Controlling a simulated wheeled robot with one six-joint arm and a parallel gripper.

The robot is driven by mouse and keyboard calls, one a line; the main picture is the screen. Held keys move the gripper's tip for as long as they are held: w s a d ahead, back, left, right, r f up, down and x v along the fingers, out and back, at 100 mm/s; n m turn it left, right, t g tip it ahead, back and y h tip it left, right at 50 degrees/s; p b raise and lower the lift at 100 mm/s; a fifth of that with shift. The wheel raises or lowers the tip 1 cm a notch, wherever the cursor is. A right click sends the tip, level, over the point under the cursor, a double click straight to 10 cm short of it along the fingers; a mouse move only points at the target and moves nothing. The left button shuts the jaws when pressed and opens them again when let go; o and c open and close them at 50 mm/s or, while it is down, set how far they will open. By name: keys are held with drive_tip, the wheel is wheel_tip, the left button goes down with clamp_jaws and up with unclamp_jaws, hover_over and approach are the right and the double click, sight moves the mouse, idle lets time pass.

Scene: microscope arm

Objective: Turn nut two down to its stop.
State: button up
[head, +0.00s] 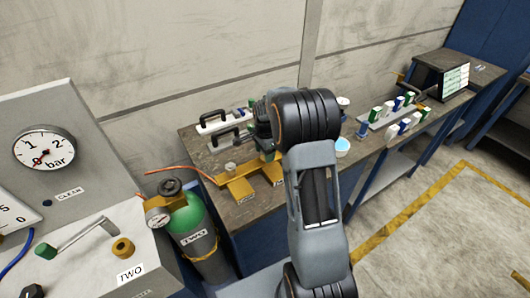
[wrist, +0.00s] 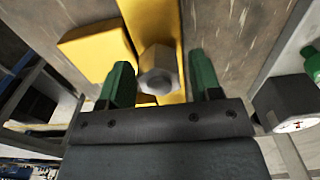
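A grey hex nut (wrist: 159,68) stands on a yellow fixture (wrist: 150,18) in the wrist view; no number shows on it. My gripper (wrist: 160,78) is open, with one green finger on each side of the nut and a visible gap at both sides. In the head view the yellow fixture (head: 241,188) lies on the bench, with a small pale nut-like piece (head: 231,168) on its left part. My arm hides the fixture's right end and most of my gripper there. A brass ring-shaped piece (head: 122,248) sits by a "TWO" label on the left cabinet.
A green cylinder (head: 188,217) marked "TWO", with a gauge (head: 158,217), stands left of the bench. Black-handled pieces (head: 216,124) lie at the bench's back. A rack of bottles (head: 388,112) and a blue-white cup (head: 342,148) stand to the right. Floor at right is clear.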

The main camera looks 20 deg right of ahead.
drive_tip(key=shift+o, duration=0.4)
drive_tip(key=shift+r, duration=0.1)
wheel_tip(320, 180, up, 14)
drive_tip(key=shift+f+b, duration=0.2)
drive_tip(key=shift+b, duration=0.15)
idle(0.5)
